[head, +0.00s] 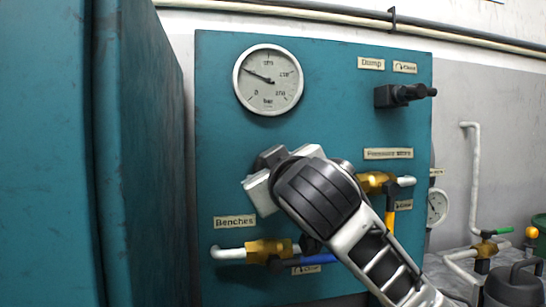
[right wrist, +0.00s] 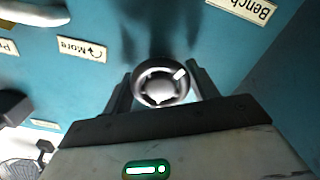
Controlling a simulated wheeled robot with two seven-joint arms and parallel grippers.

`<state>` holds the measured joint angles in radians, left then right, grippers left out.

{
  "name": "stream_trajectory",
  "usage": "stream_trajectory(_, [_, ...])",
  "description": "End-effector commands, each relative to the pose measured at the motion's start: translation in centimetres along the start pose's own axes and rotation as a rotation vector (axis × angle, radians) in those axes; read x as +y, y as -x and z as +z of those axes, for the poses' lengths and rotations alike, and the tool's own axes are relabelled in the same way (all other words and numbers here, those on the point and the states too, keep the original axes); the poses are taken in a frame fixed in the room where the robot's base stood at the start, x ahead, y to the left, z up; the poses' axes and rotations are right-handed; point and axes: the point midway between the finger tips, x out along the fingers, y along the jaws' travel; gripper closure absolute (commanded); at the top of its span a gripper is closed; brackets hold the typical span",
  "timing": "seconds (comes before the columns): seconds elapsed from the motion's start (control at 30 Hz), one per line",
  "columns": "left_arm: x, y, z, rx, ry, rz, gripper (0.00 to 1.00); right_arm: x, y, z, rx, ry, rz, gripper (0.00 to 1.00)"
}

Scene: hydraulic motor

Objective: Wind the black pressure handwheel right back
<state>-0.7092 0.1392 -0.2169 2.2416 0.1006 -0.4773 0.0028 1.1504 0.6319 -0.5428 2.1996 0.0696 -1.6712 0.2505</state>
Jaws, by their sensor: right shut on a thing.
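The black pressure handwheel (right wrist: 160,87) shows in the right wrist view as a round dark knob with a shiny rim and a pale mark at its upper right. It sits between the two fingers of my right gripper (right wrist: 158,90), which is shut on it. In the head view my right gripper (head: 285,168) reaches up from the lower right to the teal panel (head: 330,70), and its body hides the handwheel. My left gripper is not in view.
A round pressure gauge (head: 268,79) is at the panel's upper left, its needle pointing up and left. A black Dump handle (head: 403,95) sticks out at upper right. Brass valves (head: 376,183) (head: 268,251) flank my gripper. A teal cabinet (head: 140,160) stands close on the left.

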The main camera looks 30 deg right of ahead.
Motion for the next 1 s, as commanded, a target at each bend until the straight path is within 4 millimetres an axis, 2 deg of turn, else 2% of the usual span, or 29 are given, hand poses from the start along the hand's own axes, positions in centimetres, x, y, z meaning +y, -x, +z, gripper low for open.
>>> stream_trajectory(0.1, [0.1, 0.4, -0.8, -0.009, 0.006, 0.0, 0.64, 0.2, 0.0, -0.3, -0.001, 0.111, 0.0, 0.64])
stream_trajectory(0.5, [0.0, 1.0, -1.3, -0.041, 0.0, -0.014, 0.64, 0.2, 0.0, -0.2, 0.0, 0.392, -0.001, 0.64])
stream_trajectory(0.77, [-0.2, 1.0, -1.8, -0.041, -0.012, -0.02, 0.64, 0.1, 0.0, -0.1, 0.001, 0.475, 0.0, 0.64])
stream_trajectory(1.0, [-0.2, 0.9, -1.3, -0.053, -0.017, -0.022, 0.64, 0.1, 0.0, -0.1, 0.002, 0.496, 0.0, 0.64])
